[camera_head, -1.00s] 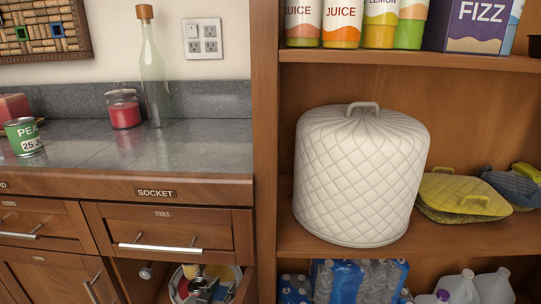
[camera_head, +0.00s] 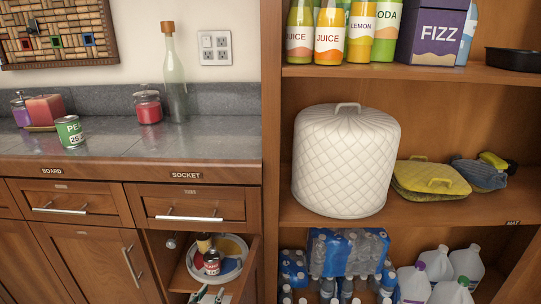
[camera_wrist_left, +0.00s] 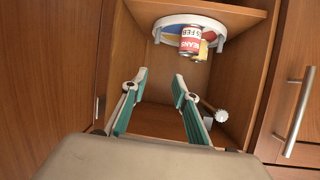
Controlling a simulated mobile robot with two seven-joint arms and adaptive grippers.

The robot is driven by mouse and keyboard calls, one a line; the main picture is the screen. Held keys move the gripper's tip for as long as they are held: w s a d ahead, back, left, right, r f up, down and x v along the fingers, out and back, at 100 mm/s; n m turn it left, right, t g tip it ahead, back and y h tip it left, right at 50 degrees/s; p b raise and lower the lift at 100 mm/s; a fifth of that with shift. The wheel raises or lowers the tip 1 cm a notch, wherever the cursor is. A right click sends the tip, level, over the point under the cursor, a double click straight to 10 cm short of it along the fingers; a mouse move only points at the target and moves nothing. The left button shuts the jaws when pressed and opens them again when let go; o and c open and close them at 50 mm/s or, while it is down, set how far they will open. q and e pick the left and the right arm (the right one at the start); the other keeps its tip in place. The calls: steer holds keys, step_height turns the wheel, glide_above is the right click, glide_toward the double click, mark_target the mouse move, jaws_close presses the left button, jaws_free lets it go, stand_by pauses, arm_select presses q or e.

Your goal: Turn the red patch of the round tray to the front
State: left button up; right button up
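The round tray (camera_head: 236,243) sits in the open compartment under the socket drawer. It has a pale rim and blue and yellow patches; I cannot make out a red patch for certain. A red-and-white can (camera_head: 211,262) and a brown-topped item (camera_head: 204,242) stand on it. My left gripper (camera_head: 210,294) shows at the bottom edge, in front of and below the tray. In the left wrist view my left gripper (camera_wrist_left: 159,82) has its teal fingers apart and empty. The tray (camera_wrist_left: 166,21) and the can (camera_wrist_left: 190,40) are beyond the fingertips, apart from them. My right gripper is not in view.
Compartment walls stand close on both sides of the tray. A knob (camera_wrist_left: 222,115) and a drawer or door handle (camera_wrist_left: 294,110) lie to the right in the left wrist view. Water packs (camera_head: 345,252) and jugs (camera_head: 413,284) stand at the lower right.

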arm_select(q)
steer(key=s+r+g+p, duration=0.1)
steer(key=s+r+p, duration=0.2)
steer(key=s, duration=1)
steer(key=s+a+r+m+p, duration=0.1)
steer(key=s+r+p, duration=0.2)
steer(key=s, duration=1)
steer(key=s+a+r+g+p, duration=0.1)
steer(key=s+r+p, duration=0.3)
steer(key=s+p, duration=0.4)
steer(key=s, duration=0.5)
steer(key=shift+a+m+g, duration=0.2)
steer(key=shift+m+g, duration=0.1)
steer(key=shift+m, duration=0.1)
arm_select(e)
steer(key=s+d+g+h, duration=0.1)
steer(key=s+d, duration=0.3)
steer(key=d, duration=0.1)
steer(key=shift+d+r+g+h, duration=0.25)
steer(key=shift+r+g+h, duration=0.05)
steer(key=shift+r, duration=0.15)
